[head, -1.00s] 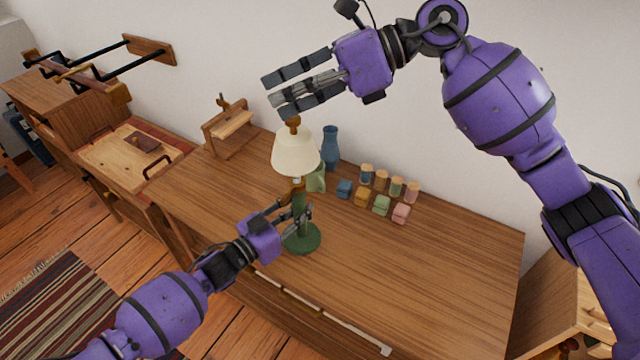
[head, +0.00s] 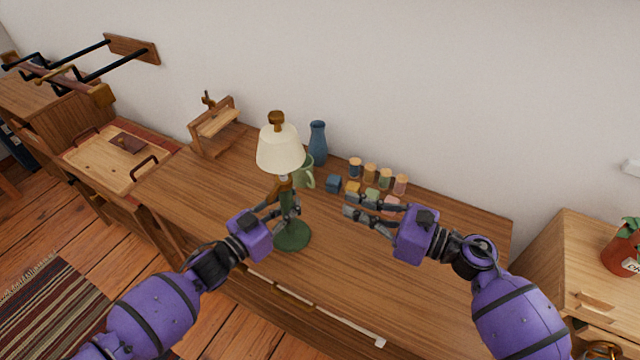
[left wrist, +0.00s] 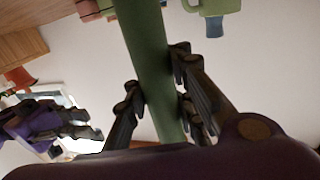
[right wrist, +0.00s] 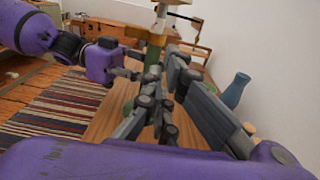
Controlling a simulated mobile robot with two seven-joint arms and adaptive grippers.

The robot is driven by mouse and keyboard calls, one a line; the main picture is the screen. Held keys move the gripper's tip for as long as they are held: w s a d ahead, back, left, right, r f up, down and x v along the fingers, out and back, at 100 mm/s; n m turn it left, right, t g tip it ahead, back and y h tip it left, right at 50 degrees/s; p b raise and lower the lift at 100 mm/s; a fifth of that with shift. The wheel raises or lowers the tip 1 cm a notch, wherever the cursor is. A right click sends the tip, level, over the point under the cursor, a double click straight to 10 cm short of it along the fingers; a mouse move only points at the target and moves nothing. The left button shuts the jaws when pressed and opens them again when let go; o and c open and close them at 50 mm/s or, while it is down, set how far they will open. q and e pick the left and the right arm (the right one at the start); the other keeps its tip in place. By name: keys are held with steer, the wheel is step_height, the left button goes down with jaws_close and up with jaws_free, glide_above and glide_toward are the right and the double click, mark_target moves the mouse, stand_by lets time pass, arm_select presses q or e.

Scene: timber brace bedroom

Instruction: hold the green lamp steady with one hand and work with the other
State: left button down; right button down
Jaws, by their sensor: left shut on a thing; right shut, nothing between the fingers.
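The green lamp (head: 291,236) stands upright on the wooden desk, with a cream shade and a brown top knob. My left gripper (head: 286,206) is shut on its green stem above the base. In the left wrist view the stem (left wrist: 150,65) passes between the fingers. My right gripper (head: 347,204) is shut and empty, right of the lamp and apart from it in the head view, its fingers pointing left. In the right wrist view its fingers (right wrist: 160,95) overlap part of the lamp and hide some of the stem.
A blue vase (head: 318,144) and a green mug (head: 305,173) stand behind the lamp. Several small jars and blocks (head: 371,174) sit behind my right gripper, which partly covers them. A wooden stand (head: 213,125) is at the back left. The desk's front right (head: 400,290) is clear.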

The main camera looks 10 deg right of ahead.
mark_target(280, 149)
steer(key=x, duration=0.9)
steer(key=shift+w+a, duration=0.15)
steer(key=shift+a, duration=0.05)
steer(key=r, duration=0.2)
steer(key=a+r, duration=0.1)
steer(key=shift+w+r, duration=0.35)
steer(key=shift+r, duration=0.05)
steer(key=shift+r, duration=2.1)
